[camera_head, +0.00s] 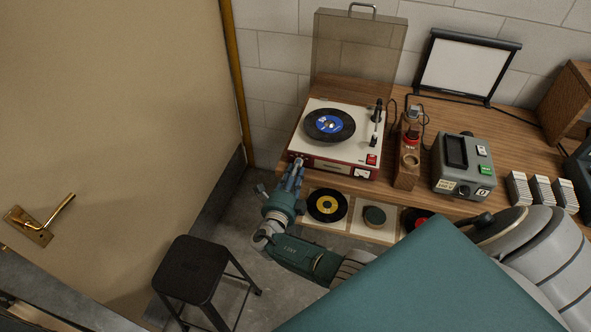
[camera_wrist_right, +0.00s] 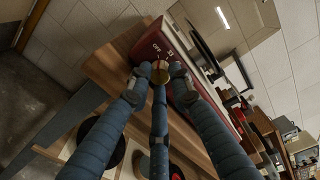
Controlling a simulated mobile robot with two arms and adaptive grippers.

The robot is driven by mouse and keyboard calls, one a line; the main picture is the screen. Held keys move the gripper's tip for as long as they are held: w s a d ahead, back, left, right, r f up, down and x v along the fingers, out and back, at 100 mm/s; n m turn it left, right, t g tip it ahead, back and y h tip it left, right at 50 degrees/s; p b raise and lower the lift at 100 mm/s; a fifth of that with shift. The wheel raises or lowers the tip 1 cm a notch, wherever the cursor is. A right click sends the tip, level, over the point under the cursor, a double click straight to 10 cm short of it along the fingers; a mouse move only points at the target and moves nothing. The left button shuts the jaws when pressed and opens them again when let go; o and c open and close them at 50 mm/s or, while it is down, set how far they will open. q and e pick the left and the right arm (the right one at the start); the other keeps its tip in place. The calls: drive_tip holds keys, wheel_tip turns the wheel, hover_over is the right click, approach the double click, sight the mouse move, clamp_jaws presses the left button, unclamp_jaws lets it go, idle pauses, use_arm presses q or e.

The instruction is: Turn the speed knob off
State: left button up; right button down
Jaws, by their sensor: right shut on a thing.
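The record player (camera_head: 322,128) is red and white, with a black record with a blue label on its platter and its clear lid raised. In the right wrist view, a round brass knob (camera_wrist_right: 160,76) sits on its red front (camera_wrist_right: 150,47), beside white lettering that includes "OFF". My right gripper (camera_head: 296,168) is at the left end of the player's front in the head view. In the right wrist view, its blue fingers (camera_wrist_right: 160,72) are shut on the knob. The fingers hide the knob in the head view. My left gripper is not in view.
The wooden desk (camera_head: 408,92) also holds a grey device (camera_head: 462,181) with a green button and several card stacks (camera_head: 540,190). Records sit in a low shelf (camera_head: 327,205) below the desk's front. A black stool (camera_head: 188,269) stands on the floor, near a door (camera_head: 110,110).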

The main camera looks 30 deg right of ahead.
drive_tip(key=shift+r, duration=0.1)
drive_tip(key=c, duration=1.8)
unclamp_jaws()
drive_tip(key=shift+w, duration=0.1)
drive_tip(key=shift+c, duration=0.2)
drive_tip(key=shift+a, duration=0.1)
drive_tip(key=v, duration=1.2)
